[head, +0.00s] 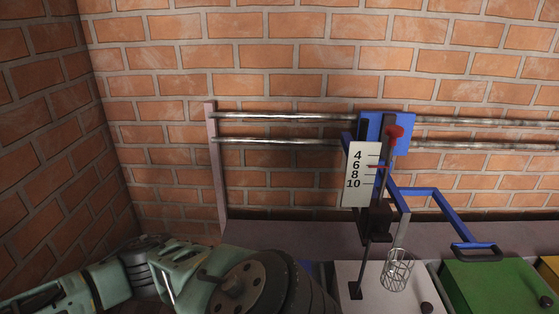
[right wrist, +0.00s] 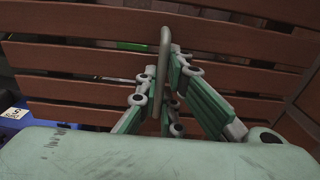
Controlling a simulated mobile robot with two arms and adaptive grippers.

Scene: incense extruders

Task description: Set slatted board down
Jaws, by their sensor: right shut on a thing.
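The slatted board (right wrist: 80,60), made of brown wooden slats with dark gaps, fills much of the right wrist view. A grey loop-shaped handle (right wrist: 165,45) stands up in front of its middle. My right gripper (right wrist: 164,85) is shut on this handle, with green and grey fingers on both sides of it. Whether the board rests on anything below is hidden. The board and the right gripper do not show in the head view. My left gripper does not show in either view.
In the head view, a blue carriage (head: 400,124) with a numbered white scale (head: 357,188) rides on two metal rails (head: 280,117) before a brick wall. Below are a wire basket (head: 397,272), a white lid (head: 375,300) and a green lid (head: 495,285). A blue object (right wrist: 30,122) is left of the board.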

